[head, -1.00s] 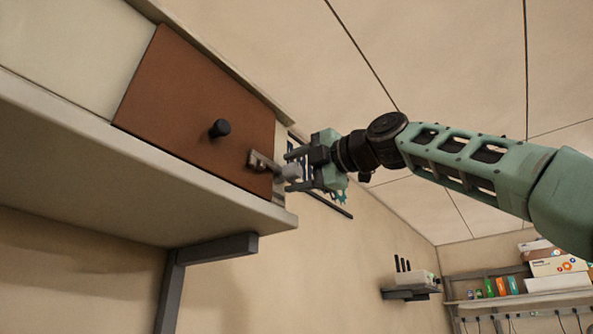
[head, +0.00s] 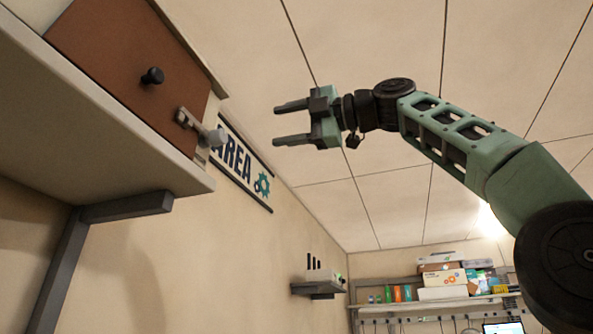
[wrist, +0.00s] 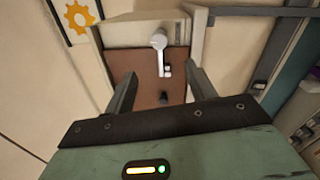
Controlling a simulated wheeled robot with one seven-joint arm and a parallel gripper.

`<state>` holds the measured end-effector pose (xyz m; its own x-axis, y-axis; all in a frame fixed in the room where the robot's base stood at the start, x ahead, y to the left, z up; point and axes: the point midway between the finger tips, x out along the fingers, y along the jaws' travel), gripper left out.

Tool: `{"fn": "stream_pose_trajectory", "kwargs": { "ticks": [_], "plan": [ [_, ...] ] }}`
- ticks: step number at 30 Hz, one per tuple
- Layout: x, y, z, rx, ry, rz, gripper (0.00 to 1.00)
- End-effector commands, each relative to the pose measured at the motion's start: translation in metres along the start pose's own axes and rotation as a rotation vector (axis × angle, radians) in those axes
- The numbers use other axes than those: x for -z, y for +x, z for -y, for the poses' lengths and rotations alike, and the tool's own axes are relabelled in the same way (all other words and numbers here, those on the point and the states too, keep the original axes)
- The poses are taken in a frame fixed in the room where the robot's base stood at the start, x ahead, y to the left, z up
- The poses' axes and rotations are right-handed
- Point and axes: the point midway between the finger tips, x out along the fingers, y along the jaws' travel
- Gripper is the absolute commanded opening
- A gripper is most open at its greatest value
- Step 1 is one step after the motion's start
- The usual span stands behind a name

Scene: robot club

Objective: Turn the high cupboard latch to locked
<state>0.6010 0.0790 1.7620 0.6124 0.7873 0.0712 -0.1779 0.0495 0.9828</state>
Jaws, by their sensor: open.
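The high cupboard (head: 214,110) has a brown door (head: 95,70) with a round black knob (head: 152,76). A grey latch (head: 190,122) with a pale round end sits at the door's right edge, and its bar lies across onto the brown door. In the wrist view the latch (wrist: 159,42) is ahead, its lever pointing down over the door towards a small pale piece. The black knob (wrist: 163,99) shows below it. My gripper (head: 277,123) is open and empty, to the right of the latch and apart from it. Its two fingers (wrist: 161,80) frame the door in the wrist view.
A pale shelf (head: 100,135) on a dark bracket (head: 125,206) runs under the cupboard. A wall sign (head: 240,165) is just right of it. A small wall shelf (head: 318,288) and a stocked shelf (head: 440,301) are farther back. The space around my gripper is clear.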

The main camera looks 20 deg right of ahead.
Motion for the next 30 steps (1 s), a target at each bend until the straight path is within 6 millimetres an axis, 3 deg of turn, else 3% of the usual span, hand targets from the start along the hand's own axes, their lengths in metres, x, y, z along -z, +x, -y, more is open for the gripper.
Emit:
{"fn": "stream_pose_trajectory", "kwargs": {
  "ticks": [3, 11, 26, 30],
  "plan": [
    [-0.001, -0.014, 0.001, 0.000, 0.000, 0.002, 0.55],
    [0.000, -0.021, 0.000, 0.000, 0.000, -0.001, 0.55],
    [0.000, -0.020, 0.000, 0.002, 0.001, -0.001, 0.55],
    [0.007, 0.001, 0.018, 0.056, 0.071, -0.016, 0.55]
  ]
}}
